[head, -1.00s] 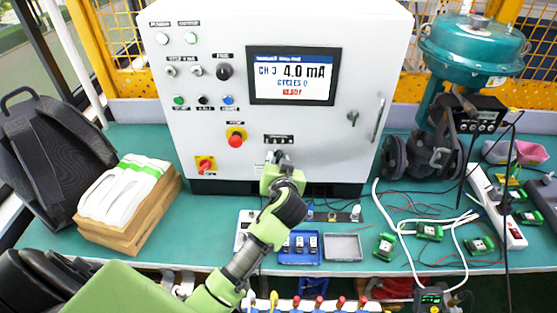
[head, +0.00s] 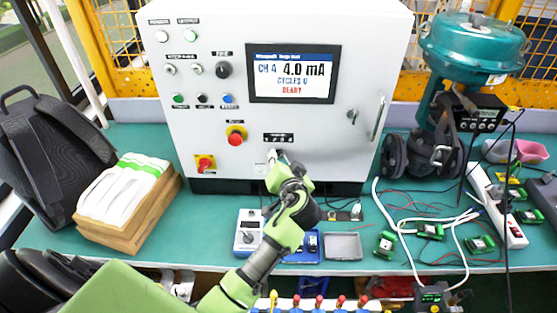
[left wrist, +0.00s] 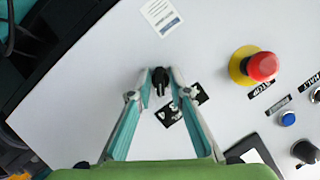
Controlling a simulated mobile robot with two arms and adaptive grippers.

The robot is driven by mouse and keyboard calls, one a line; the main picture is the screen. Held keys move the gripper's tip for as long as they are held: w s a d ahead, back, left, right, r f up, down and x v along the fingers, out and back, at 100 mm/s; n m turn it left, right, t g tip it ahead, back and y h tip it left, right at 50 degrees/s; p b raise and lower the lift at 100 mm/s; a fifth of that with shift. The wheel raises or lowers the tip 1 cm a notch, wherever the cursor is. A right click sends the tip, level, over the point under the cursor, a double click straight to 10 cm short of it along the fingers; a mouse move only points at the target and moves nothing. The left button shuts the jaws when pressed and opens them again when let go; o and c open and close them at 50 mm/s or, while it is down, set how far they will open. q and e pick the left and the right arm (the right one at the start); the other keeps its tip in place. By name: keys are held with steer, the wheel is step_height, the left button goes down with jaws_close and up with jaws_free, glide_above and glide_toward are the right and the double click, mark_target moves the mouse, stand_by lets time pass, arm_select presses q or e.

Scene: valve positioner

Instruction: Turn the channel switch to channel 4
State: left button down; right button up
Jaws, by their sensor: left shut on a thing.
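The channel switch (left wrist: 160,76) is a small black knob on the front of the white cabinet (head: 330,140), below a small black label (head: 278,137). In the left wrist view it sits between the fingertips of my left gripper (left wrist: 161,80), which is shut on it. In the head view the left gripper (head: 275,158) reaches the cabinet's lower front and hides the knob. The display (head: 292,74) reads CH 4, 4.0 mA, CYCLES 0, READY. My right gripper is not in view.
A red stop button (head: 236,138) and a red-yellow switch (head: 204,163) are left of the gripper. A blue-white meter (head: 246,235) and a grey tray (head: 343,247) lie on the green bench (head: 215,215) below. A teal valve actuator (head: 470,50) stands right.

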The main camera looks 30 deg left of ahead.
arm_select(q)
steer(key=shift+m+y+b, duration=0.3)
steer(key=shift+m+y, duration=0.2)
steer(key=shift+m, duration=0.2)
steer(key=c, duration=2.2)
jaws_free()
steer(key=v, duration=0.7)
steer(key=shift+s+d, duration=0.15)
steer(key=shift+d, duration=0.05)
